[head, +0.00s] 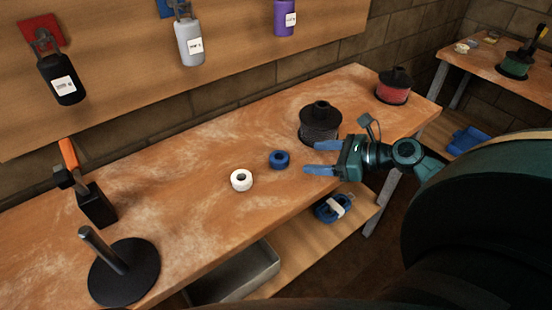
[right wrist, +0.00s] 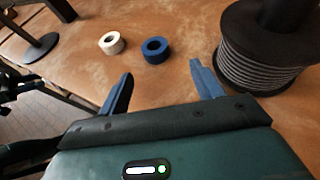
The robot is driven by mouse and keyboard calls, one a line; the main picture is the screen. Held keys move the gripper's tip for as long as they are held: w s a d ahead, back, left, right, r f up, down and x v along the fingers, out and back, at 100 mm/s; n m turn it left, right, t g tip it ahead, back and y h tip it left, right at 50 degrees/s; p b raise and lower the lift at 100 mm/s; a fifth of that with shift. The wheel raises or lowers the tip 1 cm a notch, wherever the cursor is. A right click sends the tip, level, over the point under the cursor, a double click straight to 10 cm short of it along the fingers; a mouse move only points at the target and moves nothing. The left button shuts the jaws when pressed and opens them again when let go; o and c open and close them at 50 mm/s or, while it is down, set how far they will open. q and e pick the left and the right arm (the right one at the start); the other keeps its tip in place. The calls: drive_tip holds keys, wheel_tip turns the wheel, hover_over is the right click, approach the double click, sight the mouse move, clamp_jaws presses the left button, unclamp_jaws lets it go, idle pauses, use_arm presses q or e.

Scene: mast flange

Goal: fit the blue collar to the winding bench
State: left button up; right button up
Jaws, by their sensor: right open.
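The blue collar (head: 279,159) is a short ring lying flat on the wooden winding bench (head: 190,165), between a white collar and a dark spool. In the right wrist view the blue collar (right wrist: 156,49) lies ahead of the fingertips, with its hole facing up. My right gripper (head: 318,159) is open and empty, just right of the blue collar in the head view and apart from it. In the right wrist view its two blue fingers (right wrist: 161,75) are spread wide, with bare bench between them. My left gripper is not in view.
A white collar (head: 241,180) lies left of the blue one. A dark spool (head: 320,123) and a red spool (head: 393,87) stand farther right. A black round base with a post (head: 124,272) stands at the left, near an orange-handled tool (head: 69,153). Bottles hang on the wall board.

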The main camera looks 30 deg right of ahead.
sight(274, 158)
drive_tip(key=x, duration=0.3)
drive_tip(key=shift+w+a+f, duration=0.1)
drive_tip(key=shift+w+a, duration=0.05)
drive_tip(key=shift+w, duration=0.05)
drive_tip(key=x, duration=0.4)
drive_tip(key=shift+w+a, duration=0.2)
drive_tip(key=shift+a, duration=0.4)
drive_tip(key=shift+w+a, duration=0.2)
drive_tip(key=shift+w, duration=0.1)
drive_tip(key=c, duration=1.1)
